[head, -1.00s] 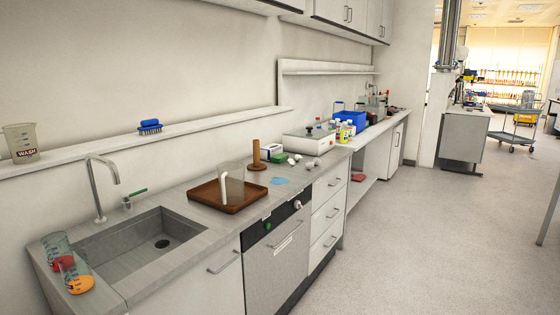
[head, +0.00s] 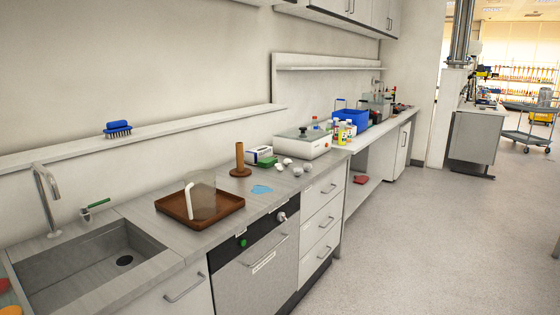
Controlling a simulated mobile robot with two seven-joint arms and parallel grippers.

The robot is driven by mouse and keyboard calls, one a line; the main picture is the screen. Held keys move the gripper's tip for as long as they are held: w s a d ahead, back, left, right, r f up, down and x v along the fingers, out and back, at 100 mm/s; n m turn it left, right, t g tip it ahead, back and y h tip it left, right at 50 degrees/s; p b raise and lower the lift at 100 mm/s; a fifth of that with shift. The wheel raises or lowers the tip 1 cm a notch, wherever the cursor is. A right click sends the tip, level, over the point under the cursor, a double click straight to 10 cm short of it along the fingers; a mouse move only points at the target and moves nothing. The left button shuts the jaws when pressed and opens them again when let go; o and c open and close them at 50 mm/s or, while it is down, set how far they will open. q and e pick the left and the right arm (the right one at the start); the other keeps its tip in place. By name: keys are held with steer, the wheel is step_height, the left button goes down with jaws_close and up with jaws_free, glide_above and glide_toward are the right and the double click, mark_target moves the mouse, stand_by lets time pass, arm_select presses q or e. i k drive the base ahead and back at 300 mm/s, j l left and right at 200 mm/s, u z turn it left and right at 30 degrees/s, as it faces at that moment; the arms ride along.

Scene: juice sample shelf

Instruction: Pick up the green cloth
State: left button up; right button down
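I cannot make out a green cloth for certain. A small green patch (head: 267,163) shows on the counter, at the foot of a white and green box (head: 259,154); it is too small to tell whether it is cloth. A flat light blue piece (head: 262,189), perhaps a cloth, lies on the counter in front of the wooden post. A folded red piece (head: 360,180) lies on the low shelf right of the drawers. Neither of my grippers is in view.
A brown tray (head: 232,205) holding a clear vessel stands between the sink (head: 75,268) and a wooden post (head: 240,160). A white device (head: 302,145), several small white pieces and a blue crate (head: 350,119) stand farther along. The floor (head: 430,240) at right is clear.

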mark_target(266, 163)
steer(key=i+l+z, duration=0.15)
steer(key=i+l, duration=1.55)
steer(key=i, duration=0.15)
